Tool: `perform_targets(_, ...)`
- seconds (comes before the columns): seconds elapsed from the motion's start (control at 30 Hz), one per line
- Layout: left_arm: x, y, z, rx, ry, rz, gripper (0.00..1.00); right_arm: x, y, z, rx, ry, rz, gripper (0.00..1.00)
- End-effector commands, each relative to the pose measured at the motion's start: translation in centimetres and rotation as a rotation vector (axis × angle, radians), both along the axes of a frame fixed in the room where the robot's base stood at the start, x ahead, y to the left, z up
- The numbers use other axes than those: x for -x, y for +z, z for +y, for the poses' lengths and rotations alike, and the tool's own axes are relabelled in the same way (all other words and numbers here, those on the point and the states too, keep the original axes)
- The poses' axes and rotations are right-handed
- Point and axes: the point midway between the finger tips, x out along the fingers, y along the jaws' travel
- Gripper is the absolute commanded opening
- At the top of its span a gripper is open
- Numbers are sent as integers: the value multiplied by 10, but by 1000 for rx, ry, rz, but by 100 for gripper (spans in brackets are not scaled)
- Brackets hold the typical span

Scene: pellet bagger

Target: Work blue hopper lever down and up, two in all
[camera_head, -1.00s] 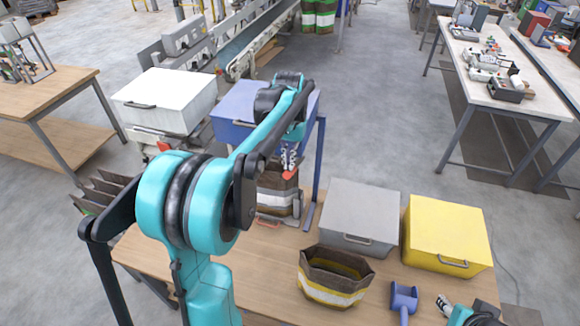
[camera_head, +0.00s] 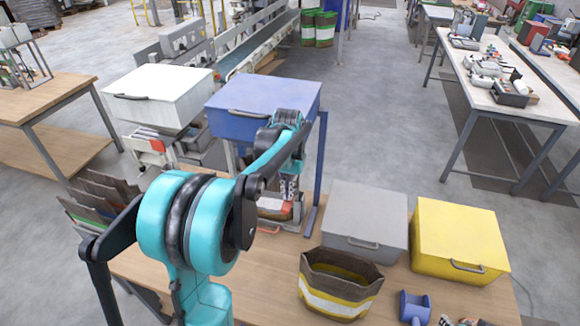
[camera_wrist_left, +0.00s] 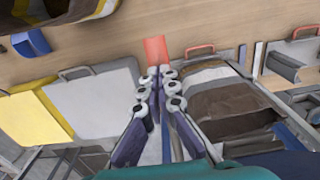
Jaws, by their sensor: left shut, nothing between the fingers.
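The blue hopper (camera_head: 285,92) stands on a frame left of centre in the head view. My left gripper (camera_head: 289,190) is in front of it, low beside the frame, pointing down, shut and empty. In the left wrist view its fingertips (camera_wrist_left: 158,72) are together just behind a red lever end (camera_wrist_left: 155,50); I cannot tell whether they touch. A brown and white bag (camera_head: 272,204) sits under the hopper, partly hidden by my arm; it also shows in the left wrist view (camera_wrist_left: 230,103). My right gripper (camera_head: 452,321) is barely in view at the bottom edge.
A white hopper (camera_head: 160,92) stands left of the blue one. Grey (camera_head: 365,212) and yellow (camera_head: 459,235) hoppers stand to the right. An open brown bag (camera_head: 338,306) and a blue scoop (camera_head: 414,306) are on the wooden table in front.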

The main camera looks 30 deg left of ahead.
Motion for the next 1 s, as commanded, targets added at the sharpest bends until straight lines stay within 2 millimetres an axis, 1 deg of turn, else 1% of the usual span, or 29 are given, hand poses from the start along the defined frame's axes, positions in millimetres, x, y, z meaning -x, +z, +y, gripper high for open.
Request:
perform_targets(0.03,1,-12,0,0,0,1,0,0,-9,0,0,0,0,40)
perform_targets(0.23,3,-39,-1,0,0,1,0,0,-29,0,0,0,0,40)
perform_targets(0.37,3,-25,-1,0,0,1,0,0,-17,0,0,0,0,40)
perform_targets(0.5,1,0,0,0,0,0,0,0,2,0,0,0,0,40)
perform_targets(1.0,-7,84,2,0,0,0,0,0,61,0,0,0,0,40)
